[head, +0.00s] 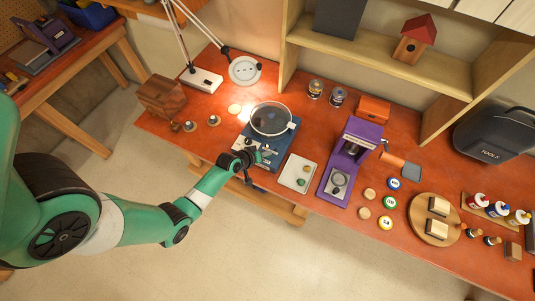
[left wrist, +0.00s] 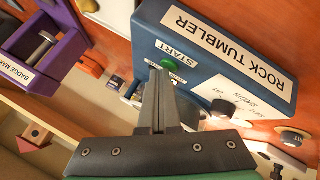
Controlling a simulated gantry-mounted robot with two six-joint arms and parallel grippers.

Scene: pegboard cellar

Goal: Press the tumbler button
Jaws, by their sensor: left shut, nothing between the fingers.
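The rock tumbler (head: 272,119) stands on the red-orange bench in the head view, with a clear round drum on a blue base. In the left wrist view its blue front (left wrist: 225,55) carries a ROCK TUMBLER label, a START label, and a dark knob (left wrist: 222,108). A green button (left wrist: 169,65) shows beside the START label. My left gripper (head: 264,157) is at the front of the base, shut and empty. In the left wrist view its closed fingertips (left wrist: 160,78) appear just below the green button. I cannot tell whether they touch it. My right gripper is not in view.
A white tray (head: 309,164) with small stones lies right of the tumbler. A purple badge maker (head: 335,180) stands beyond it.

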